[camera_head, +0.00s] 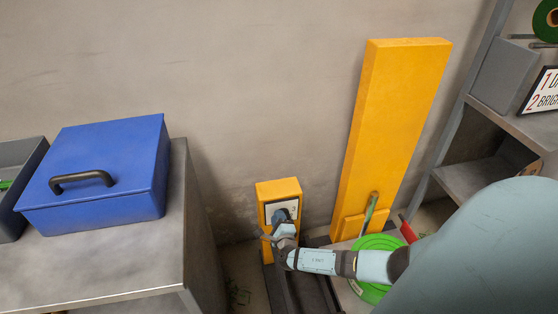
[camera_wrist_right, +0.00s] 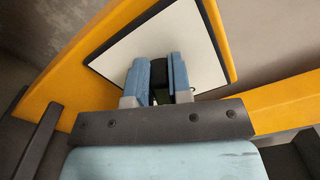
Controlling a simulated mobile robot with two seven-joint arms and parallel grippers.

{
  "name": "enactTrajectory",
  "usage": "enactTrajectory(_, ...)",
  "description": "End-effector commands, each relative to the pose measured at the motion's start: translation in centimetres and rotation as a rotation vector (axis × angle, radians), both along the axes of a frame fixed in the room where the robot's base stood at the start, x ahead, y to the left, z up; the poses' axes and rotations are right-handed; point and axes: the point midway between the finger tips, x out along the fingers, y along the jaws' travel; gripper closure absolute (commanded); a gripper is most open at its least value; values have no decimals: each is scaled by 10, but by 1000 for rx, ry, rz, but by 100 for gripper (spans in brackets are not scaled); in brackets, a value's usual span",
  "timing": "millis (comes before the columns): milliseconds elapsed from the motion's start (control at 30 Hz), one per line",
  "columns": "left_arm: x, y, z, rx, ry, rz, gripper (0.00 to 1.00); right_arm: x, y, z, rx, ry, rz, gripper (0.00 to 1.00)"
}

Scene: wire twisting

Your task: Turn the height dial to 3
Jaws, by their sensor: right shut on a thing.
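The height dial (camera_wrist_right: 189,72) is a small black knob on a white plate (camera_wrist_right: 197,40). The plate sits on the face of a yellow post (camera_head: 280,189), low in the middle of the head view. My right gripper (camera_wrist_right: 156,76) is shut on the dial, its two blue fingers on either side of it. In the head view my right gripper (camera_head: 282,217) covers the dial and part of the plate. No numbers on the plate can be read, so the dial's setting cannot be told. My left gripper is in neither view.
A tall yellow board (camera_head: 394,120) leans upright by the wall, right of the post. A green spool (camera_head: 372,292) lies below it, near my right arm. A blue toolbox (camera_head: 105,170) stands on a grey table (camera_head: 75,275) at left. Shelves (camera_head: 490,178) stand at right.

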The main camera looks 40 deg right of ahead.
Motion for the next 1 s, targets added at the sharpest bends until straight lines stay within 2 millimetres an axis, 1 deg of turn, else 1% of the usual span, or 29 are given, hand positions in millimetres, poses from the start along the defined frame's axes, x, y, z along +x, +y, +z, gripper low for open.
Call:
enactTrajectory(300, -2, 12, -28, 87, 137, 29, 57, 0, 2, -5, -253, 141, -1, 100)
enactTrajectory(500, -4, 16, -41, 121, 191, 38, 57, 0, 2, -9, -378, 211, 0, 100)
enactTrajectory(700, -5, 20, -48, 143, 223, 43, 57, 0, 1, -12, -464, 257, -1, 100)
enactTrajectory(1000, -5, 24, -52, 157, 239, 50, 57, 0, 1, -14, -516, 285, -2, 100)
